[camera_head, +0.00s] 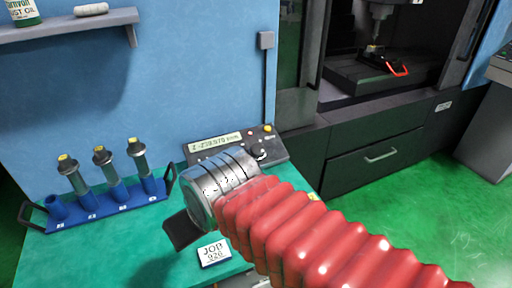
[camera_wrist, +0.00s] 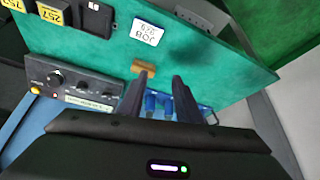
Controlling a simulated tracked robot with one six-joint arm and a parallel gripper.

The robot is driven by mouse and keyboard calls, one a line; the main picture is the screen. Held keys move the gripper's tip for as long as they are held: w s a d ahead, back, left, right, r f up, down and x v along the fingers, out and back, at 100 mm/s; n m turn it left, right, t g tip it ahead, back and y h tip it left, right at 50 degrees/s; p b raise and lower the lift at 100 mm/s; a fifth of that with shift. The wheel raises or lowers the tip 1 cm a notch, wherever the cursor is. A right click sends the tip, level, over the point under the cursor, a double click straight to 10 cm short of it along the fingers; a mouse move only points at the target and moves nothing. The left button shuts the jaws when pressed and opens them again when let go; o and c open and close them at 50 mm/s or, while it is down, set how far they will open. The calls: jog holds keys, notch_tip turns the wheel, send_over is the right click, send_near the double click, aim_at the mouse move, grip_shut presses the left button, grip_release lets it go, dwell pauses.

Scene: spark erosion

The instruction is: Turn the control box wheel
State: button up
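The control box (camera_head: 215,150) is a dark panel with a lit digital readout, standing at the back right of the green bench. Its wheel, a round black knob (camera_head: 259,153), shows at the right end, just beyond my silver wrist. In the wrist view the control box (camera_wrist: 98,101) lies at the left, with the wheel (camera_wrist: 55,79) near its left end. My gripper (camera_wrist: 155,84) is open, its two dark fingers apart with nothing gripped between them. It is over the bench, to one side of the box and apart from the wheel.
A blue rack (camera_head: 130,205) with several upright holders stands at the left of the bench. A JOB card (camera_head: 215,253) and a small brown block (camera_wrist: 144,68) lie on the bench. A machine with a dark cabinet (camera_head: 375,155) stands at the right. A wall shelf (camera_head: 70,28) is at upper left.

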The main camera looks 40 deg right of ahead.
jog(key=shift+o, duration=0.4)
jog(key=o, duration=0.3)
jog(key=shift+w+d+r, duration=0.2)
jog(key=shift+w, duration=0.1)
jog(key=o, duration=0.4)
jog(key=w+d+r+m, duration=0.1)
jog(key=w+d+r, duration=0.1)
jog(key=w+d, duration=0.4)
jog(key=shift+w+r+h, duration=0.3)
jog(key=shift+w, duration=0.15)
jog(key=m+g, duration=0.1)
jog(key=m, duration=0.1)
send_over(258, 149)
jog(key=s+a, duration=0.2)
jog(key=s, duration=0.3)
jog(key=f, duration=0.3)
jog(key=shift+s+d+h, duration=0.1)
jog(key=shift+d+h, duration=0.15)
jog(key=shift+h, duration=0.15)
jog(key=shift+f, duration=0.15)
jog(key=x, duration=1.3)
jog(key=shift+f, duration=0.35)
